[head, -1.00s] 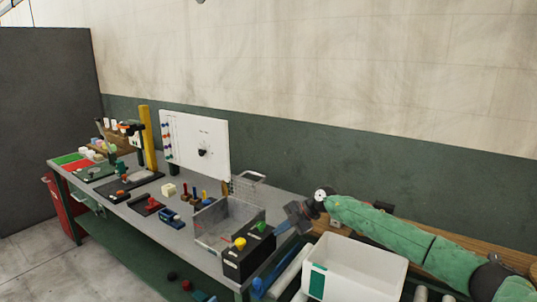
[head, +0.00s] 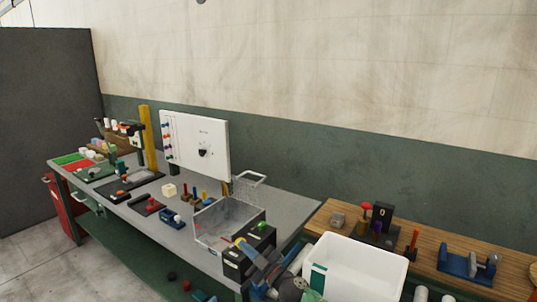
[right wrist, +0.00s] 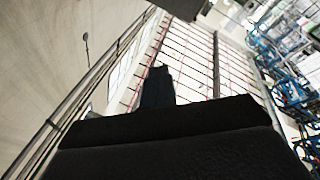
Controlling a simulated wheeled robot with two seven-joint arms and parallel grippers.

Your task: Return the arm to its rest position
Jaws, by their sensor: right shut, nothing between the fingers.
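My right gripper (head: 255,256) shows at the bottom middle of the head view, in front of the black box (head: 235,264) with coloured buttons at the near end of the grey workbench. It covers part of that box, and I cannot tell whether it touches it. Its arm comes up from the bottom edge of the picture. In the right wrist view the dark fingers (right wrist: 157,86) are together with nothing between them, pointing towards the ceiling and a wall of windows. My left gripper is not in view.
The grey workbench (head: 285,205) carries a wire basket, a white panel (head: 195,143) and several small fixtures. A white bin (head: 355,262) stands right of my arm. Behind it, a wooden table (head: 425,262) holds a red-topped button and a blue fixture (head: 467,262).

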